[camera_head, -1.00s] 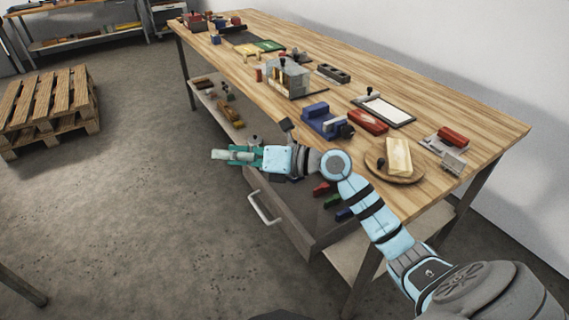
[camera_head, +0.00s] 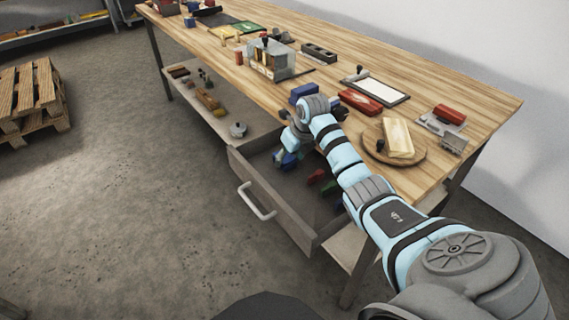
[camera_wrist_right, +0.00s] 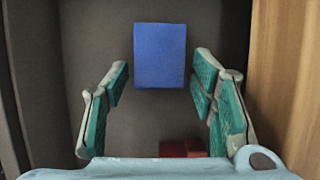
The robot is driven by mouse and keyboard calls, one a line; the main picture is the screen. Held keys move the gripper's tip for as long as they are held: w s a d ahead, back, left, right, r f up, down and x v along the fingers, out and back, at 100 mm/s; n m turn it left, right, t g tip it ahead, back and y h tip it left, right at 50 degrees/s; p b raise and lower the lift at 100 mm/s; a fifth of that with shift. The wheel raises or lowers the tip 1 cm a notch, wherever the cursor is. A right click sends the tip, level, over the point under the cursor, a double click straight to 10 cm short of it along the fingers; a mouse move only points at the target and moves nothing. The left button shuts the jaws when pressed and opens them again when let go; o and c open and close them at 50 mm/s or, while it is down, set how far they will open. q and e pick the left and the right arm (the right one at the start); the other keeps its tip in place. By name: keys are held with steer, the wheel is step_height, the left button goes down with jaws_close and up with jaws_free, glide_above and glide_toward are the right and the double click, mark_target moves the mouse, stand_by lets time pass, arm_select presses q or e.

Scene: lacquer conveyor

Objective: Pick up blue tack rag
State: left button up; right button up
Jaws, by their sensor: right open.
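The blue tack rag (camera_wrist_right: 160,55) shows in the right wrist view as a flat blue rectangle lying on the grey drawer floor. My right gripper (camera_wrist_right: 162,75) is open, with one green-padded finger on each side of the rag's image and nothing held. The gap in height between fingertips and rag is hard to judge. In the head view my right gripper (camera_head: 284,160) reaches down into the open drawer (camera_head: 297,215), and the arm hides part of the inside. My left gripper is not in view.
A red piece (camera_wrist_right: 183,148) lies close to the rag in the drawer. Red (camera_head: 316,176) and green (camera_head: 331,187) items lie further right inside it. The drawer walls and the wooden worktop (camera_head: 420,90) edge bound the right gripper.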

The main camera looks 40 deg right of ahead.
mark_target(289, 160)
steer(key=shift+w+f, duration=0.1)
steer(key=shift+f, duration=0.3)
steer(key=c, duration=0.7)
steer(key=shift+r, duration=0.15)
step_height(289, 160, up, 20)
steer(key=p, duration=0.5)
steer(key=o, duration=0.4)
steer(key=c, duration=0.5)
